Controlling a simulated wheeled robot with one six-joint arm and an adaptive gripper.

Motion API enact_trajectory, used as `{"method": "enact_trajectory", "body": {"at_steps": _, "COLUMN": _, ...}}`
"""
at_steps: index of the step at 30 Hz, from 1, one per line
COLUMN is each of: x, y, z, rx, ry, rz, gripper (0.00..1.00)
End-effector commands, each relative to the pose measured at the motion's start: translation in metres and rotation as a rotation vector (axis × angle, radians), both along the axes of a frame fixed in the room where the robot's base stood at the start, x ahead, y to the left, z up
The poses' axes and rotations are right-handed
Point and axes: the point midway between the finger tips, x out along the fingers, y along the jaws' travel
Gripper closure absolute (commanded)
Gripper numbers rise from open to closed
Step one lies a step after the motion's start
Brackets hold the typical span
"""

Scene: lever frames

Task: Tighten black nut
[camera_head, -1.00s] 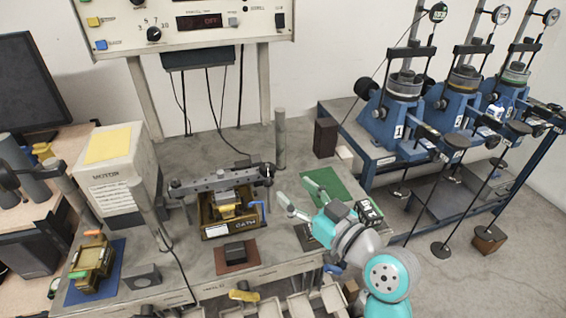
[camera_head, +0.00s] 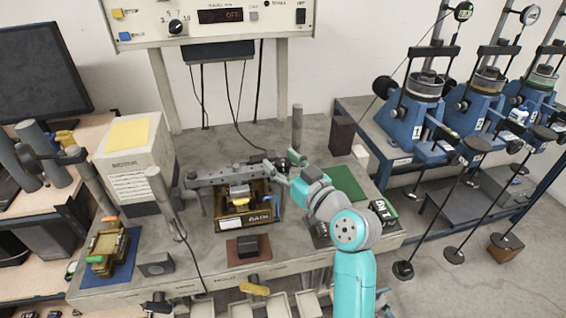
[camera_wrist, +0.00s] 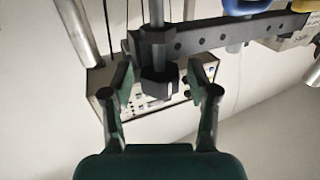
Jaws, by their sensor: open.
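The black nut (camera_wrist: 158,86) is a dark hexagonal piece on a vertical metal rod (camera_wrist: 156,30), by the grey perforated bar (camera_wrist: 220,34) in the wrist view. My gripper (camera_wrist: 160,80) is open, with one green-dark finger on each side of the nut. Small gaps seem to show between fingers and nut; contact cannot be told. In the head view my gripper (camera_head: 284,174) is at the right end of the grey bar (camera_head: 225,177), and the nut there is largely hidden or too small to make out.
A brass-coloured box (camera_head: 232,220) stands under the bar. A white motor box (camera_head: 128,165) and upright posts (camera_head: 297,128) flank it. A control panel (camera_head: 220,18) hangs behind. The green mat (camera_head: 347,184) and a weight block (camera_head: 383,212) lie to the right.

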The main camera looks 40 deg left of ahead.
Motion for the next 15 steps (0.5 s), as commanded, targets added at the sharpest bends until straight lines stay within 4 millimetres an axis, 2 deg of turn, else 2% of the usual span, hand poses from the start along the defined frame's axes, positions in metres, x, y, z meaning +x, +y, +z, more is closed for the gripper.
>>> {"method": "enact_trajectory", "body": {"at_steps": 5, "x": 0.0001, "y": -0.0001, "z": -0.0001, "rx": 0.000, "ry": 0.000, "rz": 0.000, "gripper": 0.41}}
{"method": "enact_trajectory", "body": {"at_steps": 12, "x": 0.0000, "y": -0.0003, "z": -0.0003, "rx": 0.000, "ry": 0.000, "rz": 0.000, "gripper": 1.00}}
{"method": "enact_trajectory", "body": {"at_steps": 15, "x": 0.0000, "y": -0.0003, "z": -0.0003, "rx": -0.001, "ry": 0.000, "rz": 0.000, "gripper": 1.00}}
